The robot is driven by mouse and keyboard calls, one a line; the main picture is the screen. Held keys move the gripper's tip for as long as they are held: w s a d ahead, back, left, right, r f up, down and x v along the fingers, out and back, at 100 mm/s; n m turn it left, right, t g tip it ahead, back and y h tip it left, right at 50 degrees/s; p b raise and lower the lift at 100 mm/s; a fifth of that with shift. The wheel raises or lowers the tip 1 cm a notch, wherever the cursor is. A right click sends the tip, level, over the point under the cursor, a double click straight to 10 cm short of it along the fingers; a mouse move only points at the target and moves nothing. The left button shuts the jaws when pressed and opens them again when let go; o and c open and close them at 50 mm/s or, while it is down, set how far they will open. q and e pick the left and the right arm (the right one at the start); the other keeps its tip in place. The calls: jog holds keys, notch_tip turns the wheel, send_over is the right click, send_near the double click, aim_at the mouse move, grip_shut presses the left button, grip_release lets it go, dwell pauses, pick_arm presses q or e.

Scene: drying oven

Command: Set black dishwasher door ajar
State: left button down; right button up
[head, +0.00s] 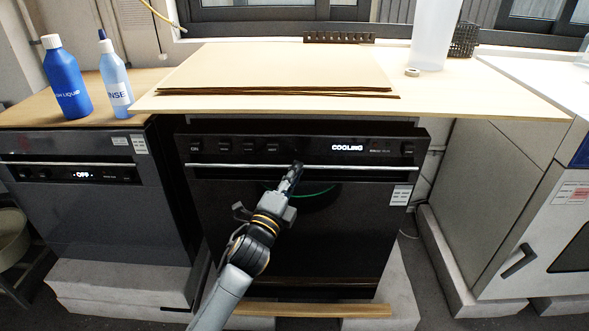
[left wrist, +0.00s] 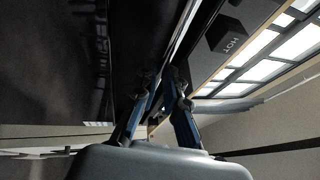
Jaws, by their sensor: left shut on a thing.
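The black dishwasher door (head: 350,220) is in the middle of the head view, with a lit "COOLING" display (head: 347,147) on its upper panel. A silver handle bar (head: 350,167) runs across it below the panel. My left gripper (head: 294,172) is shut on the handle bar near its middle. A dark band shows above the door's top edge; I cannot tell how wide any gap is. In the left wrist view my left gripper's fingers (left wrist: 163,80) sit close on both sides of the bar (left wrist: 183,30). My right gripper is not in view.
A wooden counter (head: 455,90) with stacked boards (head: 280,70) lies above the dishwasher. A second dark appliance (head: 120,210) reading "OFF" stands left, with two blue bottles (head: 66,80) above it. A white cabinet (head: 545,220) stands right. A wooden strip (head: 310,310) lies low in front.

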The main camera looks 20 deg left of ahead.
pick_arm(q)
jog(key=s+d+f+t+b, duration=0.1)
jog(key=s+d+b, duration=0.1)
jog(key=s, duration=0.5)
jog(key=shift+f+m+b, duration=0.3)
jog(key=shift+m+b, duration=0.1)
jog(key=shift+b, duration=0.1)
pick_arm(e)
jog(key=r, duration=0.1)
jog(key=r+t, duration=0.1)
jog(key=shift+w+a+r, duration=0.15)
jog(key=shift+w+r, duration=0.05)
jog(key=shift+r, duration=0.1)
pick_arm(q)
jog(key=c, duration=1.4)
grip_release()
jog(key=v, duration=1.2)
jog(key=shift+w+a+f, duration=0.1)
